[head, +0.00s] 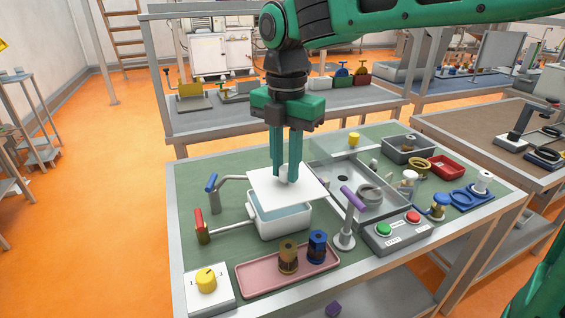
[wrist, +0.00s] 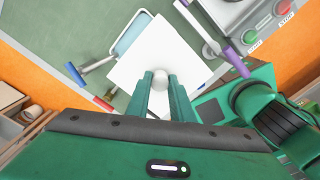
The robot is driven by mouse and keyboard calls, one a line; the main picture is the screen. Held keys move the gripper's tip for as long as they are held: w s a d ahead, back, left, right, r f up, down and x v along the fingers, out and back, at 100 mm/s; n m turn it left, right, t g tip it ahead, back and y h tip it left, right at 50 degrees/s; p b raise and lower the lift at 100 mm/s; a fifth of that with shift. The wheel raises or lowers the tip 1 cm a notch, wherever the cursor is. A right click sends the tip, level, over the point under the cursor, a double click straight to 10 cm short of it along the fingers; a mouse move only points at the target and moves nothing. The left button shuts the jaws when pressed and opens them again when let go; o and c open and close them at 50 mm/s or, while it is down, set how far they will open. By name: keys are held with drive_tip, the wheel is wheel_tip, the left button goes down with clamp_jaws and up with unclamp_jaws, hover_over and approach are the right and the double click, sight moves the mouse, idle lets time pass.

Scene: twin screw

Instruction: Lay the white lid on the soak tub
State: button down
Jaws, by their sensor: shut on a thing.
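The white lid (head: 267,184) is a flat square plate with a round white knob (head: 284,172). My gripper (head: 287,178) is shut on the knob and holds the lid above the soak tub (head: 281,226). The tub is a white rectangular basin with bluish water. The lid hides much of the tub's opening, and the tub's front part shows below it. In the wrist view the lid (wrist: 140,82) lies off to one side of the tub, turned relative to it, and a strip of the tub (wrist: 130,38) shows past the lid's edge.
A red-handled tap (head: 200,226) and a blue-handled tap (head: 212,183) stand left of the tub. A purple-handled lever (head: 351,198) stands close on the right, before a grey sink (head: 345,172). A pink tray (head: 262,282) with two spools lies in front.

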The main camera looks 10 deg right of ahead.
sight(285, 189)
drive_tip(key=shift+f, duration=3.1)
drive_tip(key=shift+w+f, duration=0.15)
drive_tip(key=shift+w+a, duration=0.3)
drive_tip(key=shift+w, duration=0.65)
drive_tip(key=shift+w+a, duration=0.25)
drive_tip(key=shift+w, duration=0.7)
drive_tip(key=shift+f, duration=0.45)
drive_tip(key=c, duration=1.5)
unclamp_jaws()
drive_tip(key=shift+o, duration=0.7)
drive_tip(key=o, duration=0.4)
drive_tip(key=shift+c, duration=0.2)
